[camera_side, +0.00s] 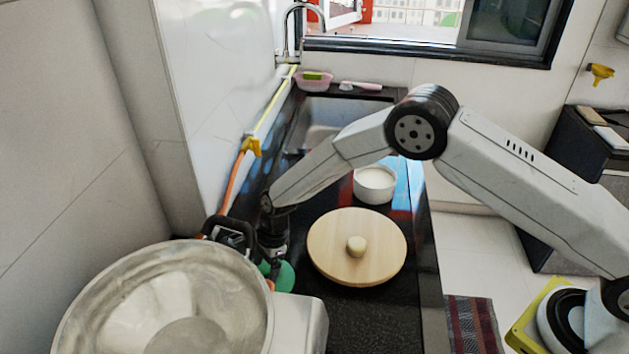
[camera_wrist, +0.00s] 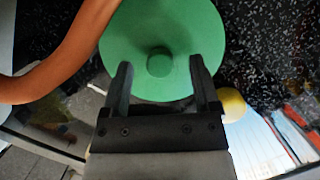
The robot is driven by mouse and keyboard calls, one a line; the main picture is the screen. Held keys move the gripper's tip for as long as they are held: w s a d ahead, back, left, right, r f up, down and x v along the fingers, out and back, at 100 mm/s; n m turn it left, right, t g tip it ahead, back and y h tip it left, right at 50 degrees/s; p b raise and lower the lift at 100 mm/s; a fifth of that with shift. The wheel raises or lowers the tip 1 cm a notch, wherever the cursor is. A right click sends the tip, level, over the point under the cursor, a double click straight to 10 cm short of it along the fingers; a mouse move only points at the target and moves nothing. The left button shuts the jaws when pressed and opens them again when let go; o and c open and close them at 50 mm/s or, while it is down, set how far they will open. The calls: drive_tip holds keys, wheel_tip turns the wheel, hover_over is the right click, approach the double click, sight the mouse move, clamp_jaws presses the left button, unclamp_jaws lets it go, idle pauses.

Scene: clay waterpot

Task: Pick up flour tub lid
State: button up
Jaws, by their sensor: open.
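A round green lid with a small knob lies on the dark speckled counter; in the wrist view the lid (camera_wrist: 130,35) fills the top middle. In the side view the lid (camera_side: 286,277) is partly hidden behind my gripper (camera_side: 270,258) and the metal bowl. My gripper points down over the lid. In the wrist view my gripper (camera_wrist: 160,68) is open, with one finger on each side of the knob (camera_wrist: 159,63). I cannot tell whether the fingers touch the knob. An open white tub (camera_side: 375,186) with white contents stands farther back.
A pale wooden disc (camera_side: 330,240) with a knob lies right of the lid. A large metal bowl (camera_side: 165,310) stands in front, close to my gripper. An orange hose (camera_wrist: 60,65) runs along the lid's left side in the wrist view. A sink (camera_side: 325,115) is behind.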

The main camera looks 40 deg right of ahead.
drive_tip(key=shift+a+f, duration=0.1)
drive_tip(key=shift+f, duration=0.3)
clamp_jaws()
